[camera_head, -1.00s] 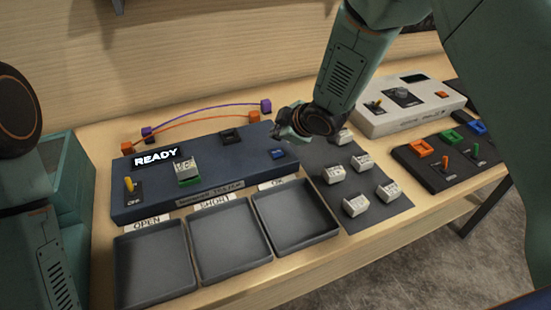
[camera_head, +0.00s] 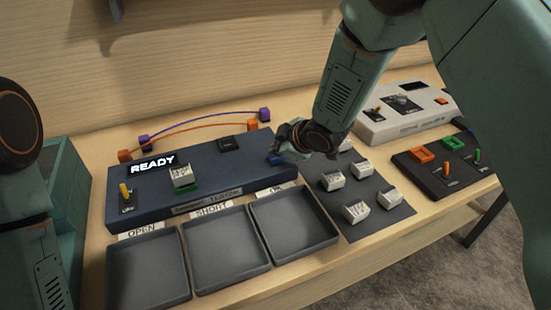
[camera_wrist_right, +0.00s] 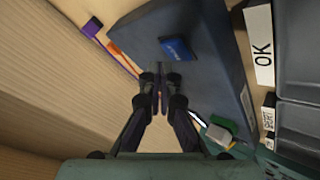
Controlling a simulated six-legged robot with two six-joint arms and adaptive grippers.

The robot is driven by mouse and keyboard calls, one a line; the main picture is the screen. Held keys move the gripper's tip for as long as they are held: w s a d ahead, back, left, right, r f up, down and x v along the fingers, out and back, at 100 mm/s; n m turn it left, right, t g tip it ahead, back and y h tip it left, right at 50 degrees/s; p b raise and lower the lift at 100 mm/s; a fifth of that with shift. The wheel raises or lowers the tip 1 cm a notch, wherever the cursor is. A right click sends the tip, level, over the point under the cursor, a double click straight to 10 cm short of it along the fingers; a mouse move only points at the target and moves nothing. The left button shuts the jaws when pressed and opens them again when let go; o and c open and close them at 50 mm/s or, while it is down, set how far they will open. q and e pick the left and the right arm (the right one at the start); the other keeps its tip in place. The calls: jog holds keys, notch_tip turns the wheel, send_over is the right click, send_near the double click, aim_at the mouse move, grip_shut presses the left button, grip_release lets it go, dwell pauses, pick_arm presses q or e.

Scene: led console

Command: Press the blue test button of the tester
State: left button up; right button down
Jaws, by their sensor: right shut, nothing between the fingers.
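The tester is a dark blue box (camera_head: 218,160) with a lit READY display (camera_head: 152,163) and a yellow switch (camera_head: 125,192). A pale component (camera_head: 181,173) sits in its green socket. The blue test button (camera_head: 274,159) is at the tester's right end, partly hidden by my right gripper. My right gripper (camera_head: 283,146) is shut and empty, close above the button. In the right wrist view the shut fingertips (camera_wrist_right: 161,68) point toward the blue button (camera_wrist_right: 176,48), slightly to its left. Contact cannot be told. My left gripper is out of view.
Trays labelled OPEN (camera_head: 122,300), SHORT (camera_head: 205,289) and OK (camera_head: 277,256) stand in front. Several pale components (camera_head: 333,181) lie on a dark mat (camera_head: 372,225) to the right. Purple and orange leads (camera_head: 200,120) arch behind the tester. A white device (camera_head: 405,122) stands further right.

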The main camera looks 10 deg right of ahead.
jog(key=shift+a, duration=0.1)
jog(key=shift+w+f, duration=0.1)
jog(key=shift+w, duration=0.05)
dwell(0.4)
jog(key=shift+f+b, duration=0.3)
jog(key=shift+f, duration=0.15)
jog(key=shift+r, duration=0.1)
